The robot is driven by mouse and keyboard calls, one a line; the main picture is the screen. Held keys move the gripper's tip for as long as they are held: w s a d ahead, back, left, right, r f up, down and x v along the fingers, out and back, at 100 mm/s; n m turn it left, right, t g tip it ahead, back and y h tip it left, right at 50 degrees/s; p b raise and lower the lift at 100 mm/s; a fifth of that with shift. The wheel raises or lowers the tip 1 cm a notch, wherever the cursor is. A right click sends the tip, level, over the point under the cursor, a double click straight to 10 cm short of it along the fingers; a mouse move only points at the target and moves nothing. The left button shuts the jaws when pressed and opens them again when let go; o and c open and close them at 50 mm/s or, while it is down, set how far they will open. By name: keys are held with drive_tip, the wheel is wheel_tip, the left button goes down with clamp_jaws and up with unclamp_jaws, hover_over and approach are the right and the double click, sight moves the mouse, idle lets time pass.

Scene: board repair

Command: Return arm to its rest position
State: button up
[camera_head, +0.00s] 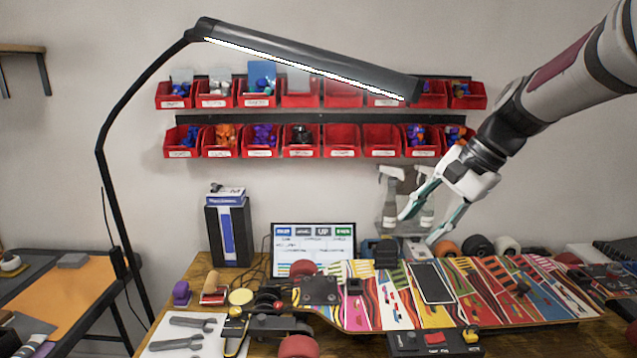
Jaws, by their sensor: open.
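My gripper (417,225) hangs in the air at the right, above the back edge of the workbench. Its two teal-and-white fingers are spread apart with nothing between them. My arm reaches in from the upper right corner and slants down to the left. A skateboard deck (380,308) with a colourful striped pattern lies on the bench below the gripper, and a dark phone-like slab (431,283) rests on it. Spray bottles (390,200) stand behind the gripper, partly hidden by its fingers.
A black desk lamp (300,62) arches over the bench from the left. Red bins (302,140) line the wall in two rows. A tablet (313,245) and a dark box (229,232) stand at the back. Wrenches (176,343) and several wheels lie around. Open air surrounds the gripper's left side.

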drive_tip(key=s+r+n+t+h+p, duration=0.1)
drive_tip(key=s+n+h+p, duration=0.3)
drive_tip(key=s, duration=2.7)
drive_tip(key=n+h, duration=0.1)
drive_tip(key=n, duration=0.4)
drive_tip(key=shift+n+t, duration=0.3)
drive_tip(key=shift+n, duration=0.1)
